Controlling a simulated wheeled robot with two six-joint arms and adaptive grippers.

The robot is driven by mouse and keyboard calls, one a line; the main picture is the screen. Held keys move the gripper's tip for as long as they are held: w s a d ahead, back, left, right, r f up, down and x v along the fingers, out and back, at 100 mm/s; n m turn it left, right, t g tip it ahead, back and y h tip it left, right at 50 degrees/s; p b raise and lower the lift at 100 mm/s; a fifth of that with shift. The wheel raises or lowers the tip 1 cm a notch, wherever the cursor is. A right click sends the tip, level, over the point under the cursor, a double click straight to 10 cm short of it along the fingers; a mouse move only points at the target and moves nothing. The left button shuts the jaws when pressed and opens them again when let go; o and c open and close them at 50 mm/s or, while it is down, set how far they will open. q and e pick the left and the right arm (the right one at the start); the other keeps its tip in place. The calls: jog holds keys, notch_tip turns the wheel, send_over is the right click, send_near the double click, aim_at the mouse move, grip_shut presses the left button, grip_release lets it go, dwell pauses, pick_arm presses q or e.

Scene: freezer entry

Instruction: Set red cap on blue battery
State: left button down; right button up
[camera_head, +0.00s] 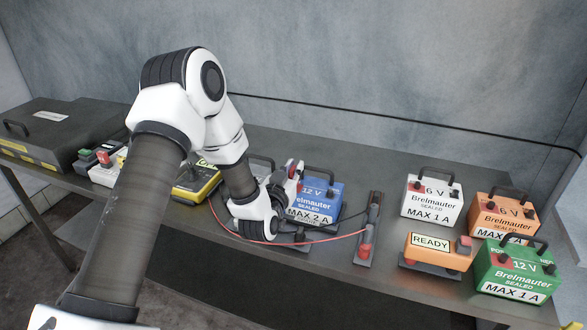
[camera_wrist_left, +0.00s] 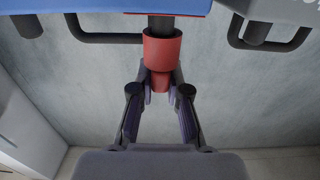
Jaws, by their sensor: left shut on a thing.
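The blue battery (camera_head: 325,187) stands on the table in the middle of the head view, labelled 12 V and MAX 2 A. Its blue edge (camera_wrist_left: 100,8) shows at the top of the left wrist view. My left gripper (camera_head: 287,182) is at the battery's left side and covers part of it. In the left wrist view the gripper (camera_wrist_left: 160,78) is shut on the red cap (camera_wrist_left: 162,50). A dark post (camera_wrist_left: 161,22) meets the cap on the battery side; I cannot tell whether the cap is seated. My right gripper is not in view.
A dark stand (camera_head: 368,230) is right of the battery. White (camera_head: 432,195), orange (camera_head: 503,212) and green (camera_head: 520,270) batteries and a READY box (camera_head: 437,250) stand at right.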

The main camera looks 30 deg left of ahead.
pick_arm(q)
jog(key=shift+f+b, duration=0.55)
jog(key=shift+f, duration=0.15)
jog(key=c, duration=1.1)
grip_release()
jog(key=v, duration=1.2)
jog(key=shift+f, duration=0.1)
